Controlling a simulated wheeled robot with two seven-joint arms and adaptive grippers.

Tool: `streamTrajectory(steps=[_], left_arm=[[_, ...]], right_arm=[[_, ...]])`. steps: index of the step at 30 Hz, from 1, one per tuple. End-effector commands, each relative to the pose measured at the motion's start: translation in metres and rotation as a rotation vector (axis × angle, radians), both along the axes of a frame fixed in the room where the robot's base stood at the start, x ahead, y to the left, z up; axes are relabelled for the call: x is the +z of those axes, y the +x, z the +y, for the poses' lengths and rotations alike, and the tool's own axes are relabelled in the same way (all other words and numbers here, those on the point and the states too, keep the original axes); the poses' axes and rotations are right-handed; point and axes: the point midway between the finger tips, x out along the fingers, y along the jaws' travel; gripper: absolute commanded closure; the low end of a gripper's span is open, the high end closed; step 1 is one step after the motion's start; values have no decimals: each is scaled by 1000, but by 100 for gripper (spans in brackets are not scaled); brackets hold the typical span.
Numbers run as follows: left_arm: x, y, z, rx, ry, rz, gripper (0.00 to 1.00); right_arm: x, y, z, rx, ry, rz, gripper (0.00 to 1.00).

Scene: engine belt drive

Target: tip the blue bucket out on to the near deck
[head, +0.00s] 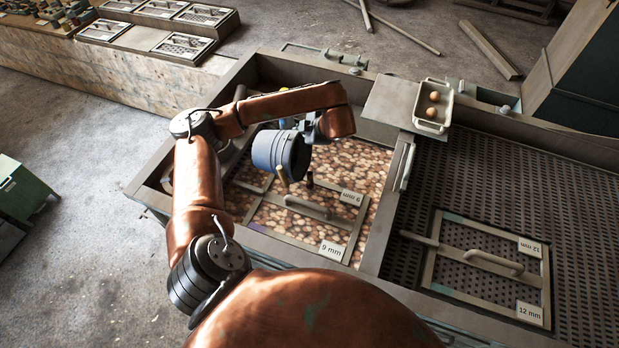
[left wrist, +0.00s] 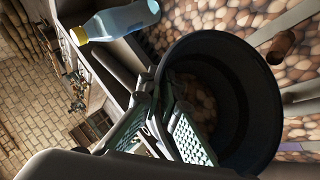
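The blue bucket (head: 278,152) hangs tilted in the air over the left deck (head: 350,166), which is covered with brown and pale round pebbles. My left gripper (head: 312,128) is at the bucket's upper right side and appears shut on its rim. In the left wrist view the green-padded fingers (left wrist: 168,112) meet at the rim of the bucket (left wrist: 262,100). Rounded pale lumps (left wrist: 203,95) show inside its dark interior; how many is unclear. I cannot tell from the labels which deck is the near one. My right gripper is not in view.
A framed 9 mm screen (head: 290,236) with a handle lies on the left deck. A 12 mm screen (head: 485,280) lies on the bare perforated right deck. A white tray (head: 432,118) holds two brown balls. A yellow-capped bottle (left wrist: 122,20) is near the bucket.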

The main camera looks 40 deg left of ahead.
Motion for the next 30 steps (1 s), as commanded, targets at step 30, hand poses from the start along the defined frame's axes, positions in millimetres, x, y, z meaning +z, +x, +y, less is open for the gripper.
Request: streamTrajectory(steps=[30], left_arm=[[5,3,-8,0,47,17,100]], right_arm=[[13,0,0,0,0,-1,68]])
